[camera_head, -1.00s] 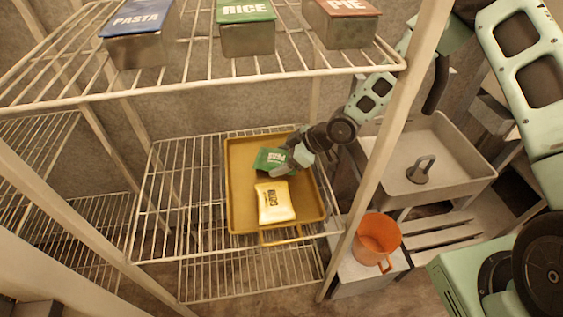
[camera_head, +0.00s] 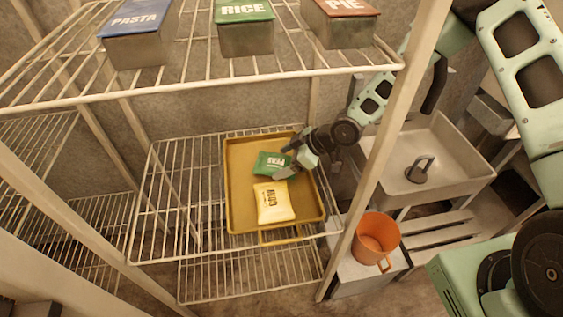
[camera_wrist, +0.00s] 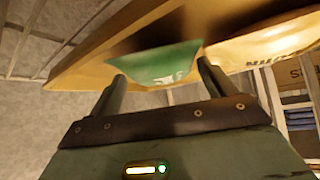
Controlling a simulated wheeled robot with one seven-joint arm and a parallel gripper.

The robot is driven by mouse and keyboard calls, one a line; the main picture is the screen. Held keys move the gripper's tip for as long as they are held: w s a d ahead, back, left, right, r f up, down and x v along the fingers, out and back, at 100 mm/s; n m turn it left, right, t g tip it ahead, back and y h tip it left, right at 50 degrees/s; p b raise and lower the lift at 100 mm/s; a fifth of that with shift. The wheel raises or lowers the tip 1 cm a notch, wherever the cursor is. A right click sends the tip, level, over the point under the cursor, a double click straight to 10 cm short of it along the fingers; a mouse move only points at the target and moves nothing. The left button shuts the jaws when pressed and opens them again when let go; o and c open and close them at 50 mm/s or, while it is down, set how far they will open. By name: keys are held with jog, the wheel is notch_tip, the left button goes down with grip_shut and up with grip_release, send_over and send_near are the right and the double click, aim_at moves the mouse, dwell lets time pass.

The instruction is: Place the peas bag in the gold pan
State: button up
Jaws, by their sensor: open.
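The green peas bag (camera_head: 271,164) lies in the gold pan (camera_head: 236,205), toward its far side, on the wire shelf. A yellow corn bag (camera_head: 273,203) lies in the pan just in front of it. My gripper (camera_head: 284,165) is open at the right edge of the peas bag. In the wrist view the peas bag (camera_wrist: 160,66) shows just beyond the two spread fingertips (camera_wrist: 160,78), and the jaws hold nothing I can see. The pan (camera_wrist: 85,66) and part of the corn bag (camera_wrist: 265,48) also show there. Whether a finger still touches the peas bag is unclear.
An upper wire shelf holds PASTA (camera_head: 138,35), RICE (camera_head: 244,28) and PIE (camera_head: 341,22) boxes above the pan. A shelf post (camera_head: 378,160) stands right of the pan. Beyond it are a sink (camera_head: 460,175) and an orange bucket (camera_head: 377,238). The shelf left of the pan is clear.

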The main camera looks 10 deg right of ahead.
jog(key=v, duration=0.6)
jog(key=shift+a, duration=0.1)
